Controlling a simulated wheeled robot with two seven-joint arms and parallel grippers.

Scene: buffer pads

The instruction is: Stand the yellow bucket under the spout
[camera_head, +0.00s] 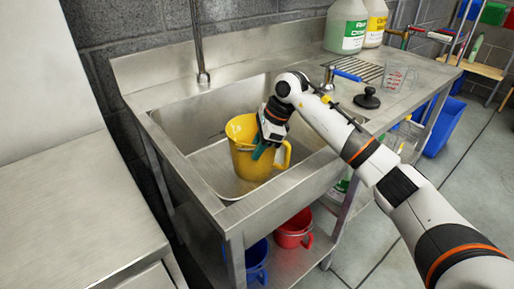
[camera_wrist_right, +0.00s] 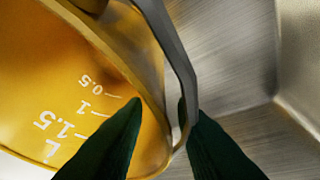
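The yellow bucket (camera_head: 246,160) is in the sink (camera_head: 192,140), right of and in front of the spout (camera_head: 203,78). It looks upright; I cannot tell whether its base rests on the sink floor. My right gripper (camera_head: 259,151) is at the bucket's right rim. In the right wrist view, the dark green fingers (camera_wrist_right: 163,118) stand either side of the bucket's edge, with a visible gap between them. The bucket (camera_wrist_right: 60,70) shows volume marks there, and a grey band loops beside the right finger. My left gripper is not in view.
A red bucket (camera_head: 293,230) and a blue bucket (camera_head: 255,262) stand on the shelf below. Bottles (camera_head: 346,25), a clear jug (camera_head: 397,77) and a black plunger-like item (camera_head: 367,97) stand on the counter at right. The sink's left part is free.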

